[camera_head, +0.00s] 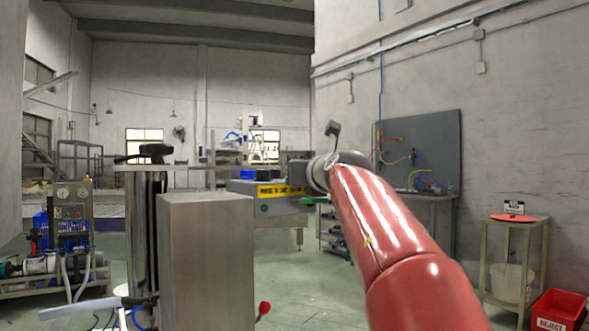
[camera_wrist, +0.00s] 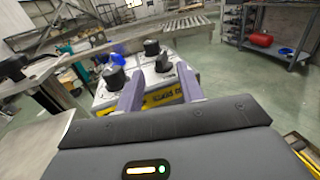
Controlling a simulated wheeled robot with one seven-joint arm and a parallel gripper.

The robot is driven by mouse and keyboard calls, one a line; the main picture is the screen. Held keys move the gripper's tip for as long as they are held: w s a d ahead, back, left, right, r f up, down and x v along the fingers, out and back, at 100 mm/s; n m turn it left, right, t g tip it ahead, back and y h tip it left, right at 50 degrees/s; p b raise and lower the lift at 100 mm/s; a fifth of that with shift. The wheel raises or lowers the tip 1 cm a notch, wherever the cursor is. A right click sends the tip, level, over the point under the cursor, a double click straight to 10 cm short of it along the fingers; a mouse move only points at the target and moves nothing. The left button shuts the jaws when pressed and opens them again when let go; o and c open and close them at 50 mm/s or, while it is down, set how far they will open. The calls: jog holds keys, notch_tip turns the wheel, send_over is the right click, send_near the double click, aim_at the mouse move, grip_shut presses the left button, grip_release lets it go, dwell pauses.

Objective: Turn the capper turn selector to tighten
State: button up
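The grey capper box (camera_head: 270,188) stands beyond the steel cabinet in the head view, with a yellow label on its front. In the wrist view its pale top (camera_wrist: 178,75) carries several black knobs. One knob (camera_wrist: 162,63) appears between my fingertips; another (camera_wrist: 152,47) is farther back, and a third (camera_wrist: 115,78) is left of my left finger. I cannot tell which is the turn selector, nor read any setting. My gripper (camera_wrist: 160,68) is open, with nothing between its fingers; contact with a knob cannot be made out. In the head view the fingers are not discernible.
The steel cabinet (camera_head: 205,262) stands close in front, with a red-knobbed lever (camera_head: 264,308) at its right. A roller conveyor (camera_wrist: 186,25) runs behind the capper. A stand (camera_head: 512,255) and a red reject bin (camera_head: 560,308) are at right. Open floor lies between.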

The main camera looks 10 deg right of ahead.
jog(key=w, duration=0.3)
jog(key=w+p, duration=0.1)
jog(key=w, duration=0.1)
jog(key=shift+a, duration=0.3)
